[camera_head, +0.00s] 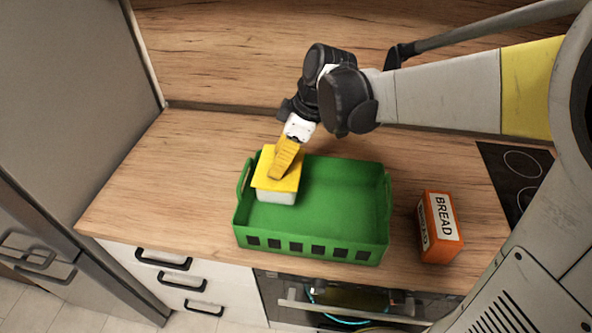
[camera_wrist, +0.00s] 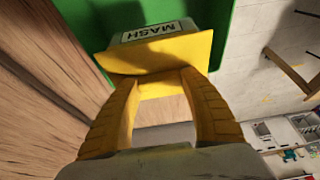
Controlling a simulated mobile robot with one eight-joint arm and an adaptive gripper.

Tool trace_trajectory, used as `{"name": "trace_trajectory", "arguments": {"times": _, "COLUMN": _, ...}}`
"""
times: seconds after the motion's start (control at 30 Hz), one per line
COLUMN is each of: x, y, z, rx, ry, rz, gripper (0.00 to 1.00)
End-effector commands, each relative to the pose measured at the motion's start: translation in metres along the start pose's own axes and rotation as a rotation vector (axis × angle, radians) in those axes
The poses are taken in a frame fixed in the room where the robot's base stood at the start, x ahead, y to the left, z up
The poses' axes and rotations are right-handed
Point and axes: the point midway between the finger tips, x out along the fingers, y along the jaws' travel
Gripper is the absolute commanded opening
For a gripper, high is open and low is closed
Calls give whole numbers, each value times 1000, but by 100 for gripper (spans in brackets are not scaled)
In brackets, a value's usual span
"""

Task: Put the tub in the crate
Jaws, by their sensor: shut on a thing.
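The tub (camera_head: 276,195) has a white body and a yellow lid. In the head view it is at the left end of the green crate (camera_head: 318,205), within the crate's outline. I cannot tell if its bottom touches the crate floor. My gripper (camera_head: 281,170) comes from above and is shut on the tub by its yellow lid. In the wrist view, the two yellow fingers (camera_wrist: 160,85) reach the lid of the tub (camera_wrist: 155,45), and a label reading MASH shows on its side. The crate's green wall (camera_wrist: 88,22) shows behind it.
An orange bread box (camera_head: 438,228) stands on the counter right of the crate. A black cooktop (camera_head: 515,170) is at the far right. A wooden splashback (camera_head: 220,60) rises behind. The counter left of the crate (camera_head: 165,190) is clear.

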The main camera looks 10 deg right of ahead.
Motion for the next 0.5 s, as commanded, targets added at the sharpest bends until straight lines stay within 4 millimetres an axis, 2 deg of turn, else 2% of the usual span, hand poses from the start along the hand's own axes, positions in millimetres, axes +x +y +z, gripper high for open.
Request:
{"name": "trace_trajectory", "arguments": {"times": 0.33, "x": 55, "y": 0, "z": 23, "rx": 0, "ry": 0, "rz": 0, "gripper": 11}}
{"name": "trace_trajectory", "arguments": {"times": 0.5, "x": 71, "y": 0, "z": 29, "rx": 0, "ry": 0, "rz": 0, "gripper": 11}}
